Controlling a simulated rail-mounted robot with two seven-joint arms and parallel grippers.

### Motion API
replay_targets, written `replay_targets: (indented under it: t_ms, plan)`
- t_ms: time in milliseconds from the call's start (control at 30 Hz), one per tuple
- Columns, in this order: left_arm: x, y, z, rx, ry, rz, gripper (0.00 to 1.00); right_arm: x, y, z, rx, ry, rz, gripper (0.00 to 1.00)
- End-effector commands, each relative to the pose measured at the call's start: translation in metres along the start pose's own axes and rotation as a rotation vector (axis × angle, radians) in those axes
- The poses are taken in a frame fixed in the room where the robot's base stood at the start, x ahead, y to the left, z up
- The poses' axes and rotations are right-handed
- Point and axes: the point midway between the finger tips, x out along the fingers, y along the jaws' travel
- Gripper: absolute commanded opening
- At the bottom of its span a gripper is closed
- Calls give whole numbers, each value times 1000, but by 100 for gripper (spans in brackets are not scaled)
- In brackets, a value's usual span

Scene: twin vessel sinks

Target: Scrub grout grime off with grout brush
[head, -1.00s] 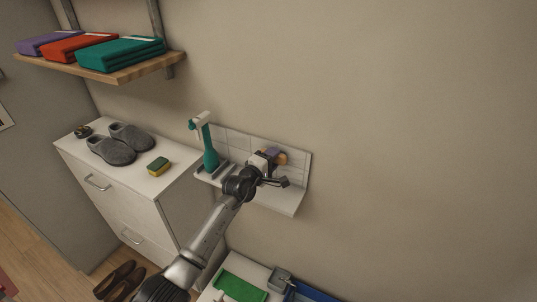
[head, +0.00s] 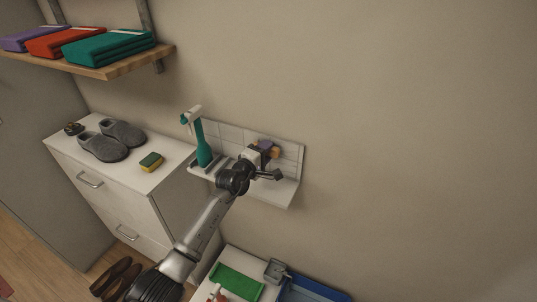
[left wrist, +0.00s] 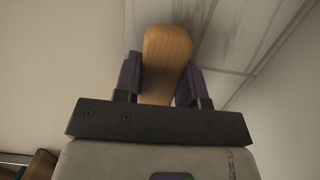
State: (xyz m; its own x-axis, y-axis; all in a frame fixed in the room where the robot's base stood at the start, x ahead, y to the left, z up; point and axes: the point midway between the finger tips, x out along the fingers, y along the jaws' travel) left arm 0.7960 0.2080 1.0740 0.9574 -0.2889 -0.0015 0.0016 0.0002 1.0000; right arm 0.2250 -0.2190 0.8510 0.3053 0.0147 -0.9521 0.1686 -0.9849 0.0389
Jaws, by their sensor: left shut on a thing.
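My left gripper (head: 264,147) is at the white tiled panel (head: 232,133) above a small white ledge (head: 278,196). Its purple fingers are shut on a wooden piece, the grout brush's handle (left wrist: 167,62). The wood also shows in the head view (head: 275,152). The brush's bristles are hidden. Dark grey grime streaks (left wrist: 212,32) mark the tiles just beyond the handle in the left wrist view. I cannot tell whether the brush touches the tiles. My right gripper is not in view.
A teal spray bottle (head: 203,145) stands on the ledge left of my gripper. A white cabinet (head: 115,188) to the left bears grey slippers (head: 103,147) and a sponge (head: 151,162). A wooden shelf (head: 115,68) with folded towels overhangs the cabinet.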

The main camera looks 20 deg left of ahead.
Motion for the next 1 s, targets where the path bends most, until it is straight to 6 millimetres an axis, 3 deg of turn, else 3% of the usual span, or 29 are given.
replay_targets:
  t_ms: [700, 1000]
  plan:
    - [-5, -1, -34, 1, 2, 1, 14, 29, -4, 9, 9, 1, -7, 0]
    - [-5, 1, -38, 0, 1, 1, 14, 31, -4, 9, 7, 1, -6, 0]
